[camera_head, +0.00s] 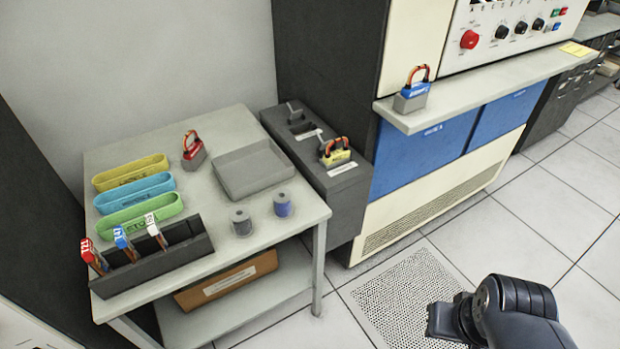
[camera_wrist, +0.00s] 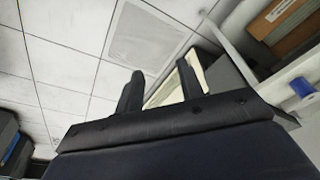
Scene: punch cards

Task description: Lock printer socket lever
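A dark grey socket box (camera_head: 350,200) stands between the table and the tall machine. A grey lever (camera_head: 293,110) stands up at its far end beside a dark slot. A yellow plug block with an orange-and-black handle (camera_head: 335,155) sits at its near end, above a white label (camera_head: 343,169). Its own lever is hard to make out behind the handle. The labels are too small to read, so I cannot tell which socket is the printer's. My gripper (camera_head: 440,320) is over the floor at lower right, apart from the box. In the wrist view its fingers (camera_wrist: 160,67) are spread and empty.
The table (camera_head: 240,117) holds a red plug block (camera_head: 193,150), a grey tray (camera_head: 251,169), coloured bins (camera_head: 133,188), a dark card rack (camera_head: 150,262) and two small cylinders (camera_head: 283,205). A blue plug block (camera_head: 411,97) stands on the machine ledge (camera_head: 480,80). Floor at right is clear.

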